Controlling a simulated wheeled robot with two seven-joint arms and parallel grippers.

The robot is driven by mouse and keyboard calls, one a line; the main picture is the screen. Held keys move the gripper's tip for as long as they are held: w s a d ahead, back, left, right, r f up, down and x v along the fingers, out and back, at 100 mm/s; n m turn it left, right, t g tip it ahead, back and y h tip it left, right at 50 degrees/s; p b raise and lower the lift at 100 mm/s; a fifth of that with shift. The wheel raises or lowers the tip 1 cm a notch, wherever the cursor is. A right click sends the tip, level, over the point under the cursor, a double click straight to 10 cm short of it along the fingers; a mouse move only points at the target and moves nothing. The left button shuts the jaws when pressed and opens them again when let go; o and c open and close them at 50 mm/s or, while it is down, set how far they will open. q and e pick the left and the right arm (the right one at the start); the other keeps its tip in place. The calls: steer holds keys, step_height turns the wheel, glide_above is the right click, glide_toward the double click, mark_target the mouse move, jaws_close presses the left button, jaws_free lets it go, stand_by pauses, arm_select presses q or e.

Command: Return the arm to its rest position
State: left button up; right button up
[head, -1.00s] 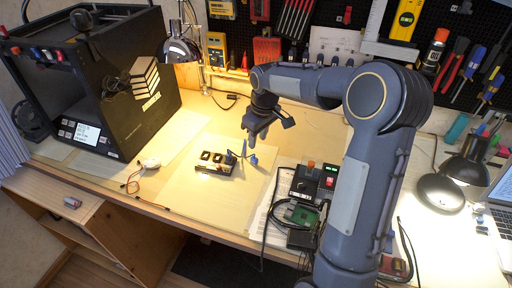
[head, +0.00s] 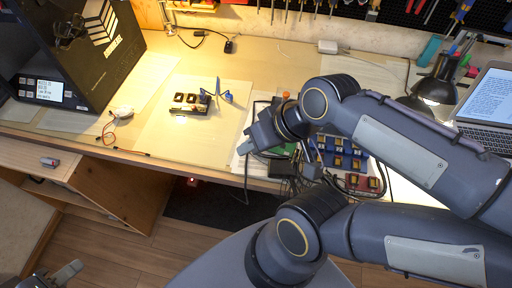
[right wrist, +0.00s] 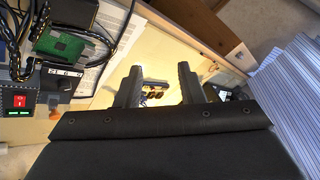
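My right arm reaches in from the right in the head view. Its gripper (head: 246,146) is above the front edge of the workbench (head: 265,62), beside the cables and boards, and holds nothing. In the right wrist view the two fingers of this gripper (right wrist: 160,84) stand apart with a clear gap. My left gripper (head: 56,276) shows only partly at the bottom left corner, low over the floor; its opening is unclear.
A small black device (head: 190,104) with a blue part (head: 228,96) lies on a pale mat. Cables and a green board (right wrist: 58,42) lie near my right gripper.

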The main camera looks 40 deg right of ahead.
steer(key=shift+s+a+f, duration=0.35)
steer(key=shift+s+f, duration=0.1)
steer(key=shift+s, duration=0.05)
steer(key=shift+r, duration=0.15)
step_height(320, 180, up, 5)
steer(key=p, duration=0.5)
